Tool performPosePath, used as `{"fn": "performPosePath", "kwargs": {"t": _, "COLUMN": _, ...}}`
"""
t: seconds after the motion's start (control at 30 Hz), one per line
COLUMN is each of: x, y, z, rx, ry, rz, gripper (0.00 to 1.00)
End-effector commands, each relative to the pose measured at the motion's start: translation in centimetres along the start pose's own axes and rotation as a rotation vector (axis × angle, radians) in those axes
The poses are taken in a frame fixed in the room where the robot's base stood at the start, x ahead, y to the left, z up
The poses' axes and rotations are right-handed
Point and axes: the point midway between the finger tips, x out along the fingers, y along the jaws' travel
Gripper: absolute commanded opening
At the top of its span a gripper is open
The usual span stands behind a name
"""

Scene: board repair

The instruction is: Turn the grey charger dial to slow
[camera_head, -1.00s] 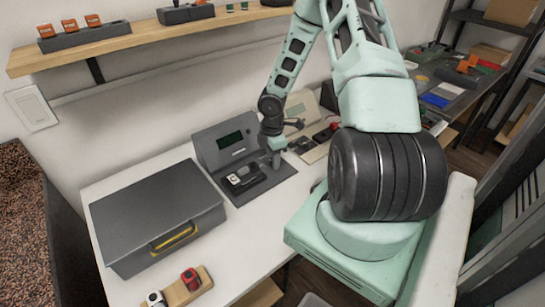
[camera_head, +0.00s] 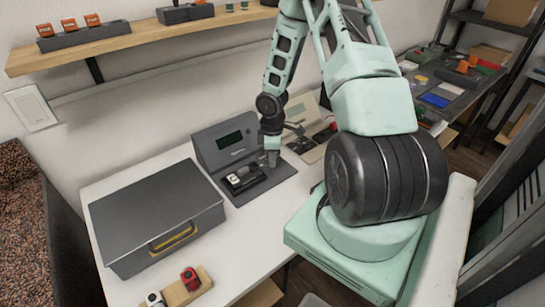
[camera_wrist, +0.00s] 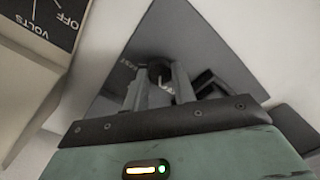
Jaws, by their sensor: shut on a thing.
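The grey charger (camera_head: 225,148) stands on the white bench, with a dark green display on its upright back and a flat base (camera_head: 284,171) in front. A dark battery block with a pale label (camera_head: 242,179) sits in its bay. My gripper (camera_head: 272,160) points down over the right part of that base. In the wrist view my gripper (camera_wrist: 161,88) is shut on the charger dial (camera_wrist: 158,73), a dark round knob partly hidden between the fingers. I cannot tell the dial's setting.
A dark grey case (camera_head: 155,205) with a yellow handle stands left of the charger. A wooden holder (camera_head: 188,290) with a red and a white item lies at the front. A beige meter (camera_wrist: 42,50) marked VOLTS and OFF stands close beside my gripper. A wooden shelf (camera_head: 130,37) runs above.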

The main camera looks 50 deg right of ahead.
Motion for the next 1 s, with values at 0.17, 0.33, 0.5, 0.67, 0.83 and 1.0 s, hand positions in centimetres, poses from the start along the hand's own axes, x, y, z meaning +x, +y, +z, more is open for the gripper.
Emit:
{"fn": "performPosePath", "kwargs": {"t": 0.17, "x": -0.08, "y": 0.07, "z": -0.12, "rx": 0.167, "ry": 0.002, "rz": 0.002, "gripper": 0.04}}
{"fn": "performPosePath", "kwargs": {"t": 0.33, "x": -0.08, "y": 0.08, "z": -0.13, "rx": 0.317, "ry": 0.002, "rz": 0.002, "gripper": 0.04}}
{"fn": "performPosePath", "kwargs": {"t": 0.5, "x": -0.07, "y": 0.1, "z": -0.13, "rx": 0.444, "ry": 0.003, "rz": 0.002, "gripper": 0.04}}
{"fn": "performPosePath", "kwargs": {"t": 0.67, "x": -0.06, "y": 0.12, "z": -0.12, "rx": 0.533, "ry": 0.004, "rz": 0.002, "gripper": 0.04}}
{"fn": "performPosePath", "kwargs": {"t": 0.83, "x": -0.05, "y": 0.13, "z": -0.13, "rx": 0.595, "ry": 0.004, "rz": 0.002, "gripper": 0.04}}
{"fn": "performPosePath", "kwargs": {"t": 1.0, "x": -0.04, "y": 0.13, "z": -0.14, "rx": 0.624, "ry": 0.004, "rz": 0.002, "gripper": 0.04}}
